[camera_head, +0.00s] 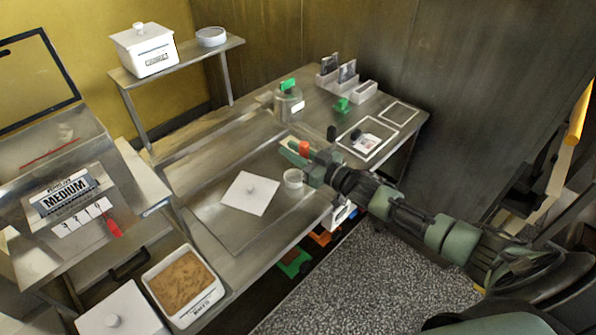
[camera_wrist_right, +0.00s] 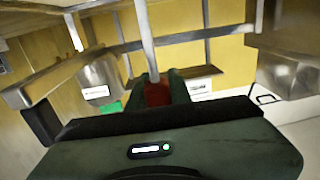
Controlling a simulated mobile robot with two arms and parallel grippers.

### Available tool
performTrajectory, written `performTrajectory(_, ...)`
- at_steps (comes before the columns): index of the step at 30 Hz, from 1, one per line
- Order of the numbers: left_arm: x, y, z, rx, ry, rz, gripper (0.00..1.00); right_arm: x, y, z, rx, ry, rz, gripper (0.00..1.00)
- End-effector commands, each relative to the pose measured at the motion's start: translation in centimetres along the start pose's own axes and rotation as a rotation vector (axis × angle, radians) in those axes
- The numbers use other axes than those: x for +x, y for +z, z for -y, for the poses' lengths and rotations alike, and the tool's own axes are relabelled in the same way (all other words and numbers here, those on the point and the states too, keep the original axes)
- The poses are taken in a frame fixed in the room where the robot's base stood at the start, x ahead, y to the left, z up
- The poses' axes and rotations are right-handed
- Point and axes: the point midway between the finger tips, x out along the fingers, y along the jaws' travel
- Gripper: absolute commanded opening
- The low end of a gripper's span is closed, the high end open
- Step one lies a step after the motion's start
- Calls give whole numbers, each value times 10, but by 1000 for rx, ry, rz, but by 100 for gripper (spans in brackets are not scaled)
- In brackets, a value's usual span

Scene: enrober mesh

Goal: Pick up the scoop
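The scoop (camera_head: 304,147) shows as a red grip standing up at the tip of my right arm, above the steel table. My right gripper (camera_head: 299,152) is around it with its green fingers. In the right wrist view the red grip (camera_wrist_right: 157,93) fills the gap between the fingers of my right gripper (camera_wrist_right: 158,86), so it looks shut on it. A grey rod runs on from the red grip in that view; I cannot tell for certain that it belongs to the scoop. The scoop's lower end is not clear. My left gripper is not in view.
A white tub of brown matter (camera_head: 183,287) is at front left. A framed mat (camera_head: 366,139) lies right of the gripper.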

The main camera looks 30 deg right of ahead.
Motion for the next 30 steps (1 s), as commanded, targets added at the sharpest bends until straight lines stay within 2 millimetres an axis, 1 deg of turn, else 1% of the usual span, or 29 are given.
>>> performTrajectory(4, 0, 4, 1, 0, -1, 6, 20, 0, -1, 0, 0, 0, -2, 0)
performTrajectory(10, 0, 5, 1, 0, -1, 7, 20, 0, -3, 0, -1, -1, -2, 0)
performTrajectory(14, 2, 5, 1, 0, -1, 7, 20, 0, -13, 0, -2, -1, -4, 0)
performTrajectory(16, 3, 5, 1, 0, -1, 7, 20, 0, -23, 0, -3, -2, -4, 0)
performTrajectory(20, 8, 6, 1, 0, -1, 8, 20, 0, -54, -1, -6, -2, -6, 0)
performTrajectory(27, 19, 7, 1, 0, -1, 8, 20, 0, -127, 0, -9, -2, -6, 0)
performTrajectory(30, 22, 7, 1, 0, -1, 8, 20, 0, -152, 0, -7, -1, -5, 0)
